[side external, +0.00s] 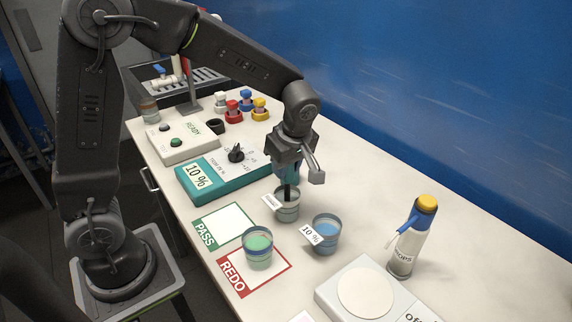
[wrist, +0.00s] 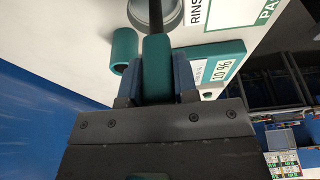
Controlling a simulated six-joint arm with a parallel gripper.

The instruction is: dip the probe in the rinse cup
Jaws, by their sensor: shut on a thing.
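My gripper (side external: 289,170) is shut on the probe's teal handle (wrist: 156,68), with a blue finger on each side of it. The probe's dark rod (side external: 287,190) points down at the mouth of the rinse cup (side external: 288,212), and its lower end appears to be inside the rim. The tip is hidden, so its depth cannot be told. The cup is a clear grey beaker with a white label. In the wrist view the rod runs over the grey cup (wrist: 138,18), beside the partly seen "RINS" label (wrist: 196,12).
A cup of blue liquid marked 10 % (side external: 326,236) stands close at right. A cup of green liquid (side external: 258,250) is on the REDO card (side external: 236,281). The teal meter (side external: 212,181) lies to the left. A drops bottle (side external: 409,240) and white scale (side external: 335,287) stand farther right.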

